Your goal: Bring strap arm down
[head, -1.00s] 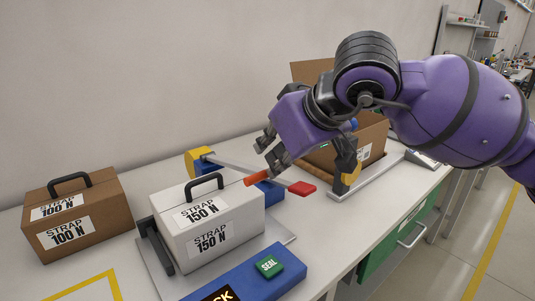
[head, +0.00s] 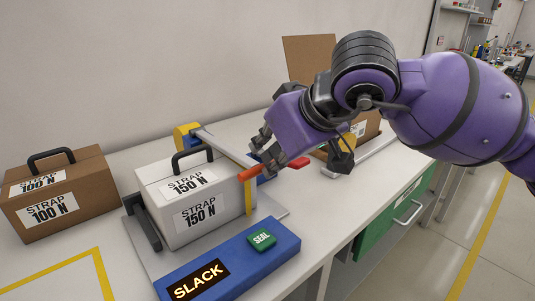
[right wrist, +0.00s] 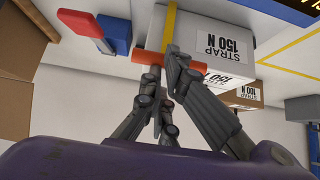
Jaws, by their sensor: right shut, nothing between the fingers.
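The strap arm (head: 222,147) is a grey bar running from a yellow and blue pivot (head: 187,136) behind the white box, along its top right, to an orange crossbar handle (head: 248,173). A yellow strap (head: 249,197) hangs from the handle end down the white box's (head: 160,204) right side. My right gripper (head: 272,166) is shut and empty at the handle's right end. In the right wrist view its fingertips (right wrist: 172,58) are at the orange handle (right wrist: 200,63), seemingly touching it, with the yellow strap (right wrist: 170,25) beyond. My left gripper is out of view.
A blue panel in front has a green SEAL button (head: 261,239) and a display (head: 199,280) reading SLACK. A brown 100 N box (head: 60,205) stands left. A red paddle (head: 298,163) and an open carton (head: 368,128) are to the right.

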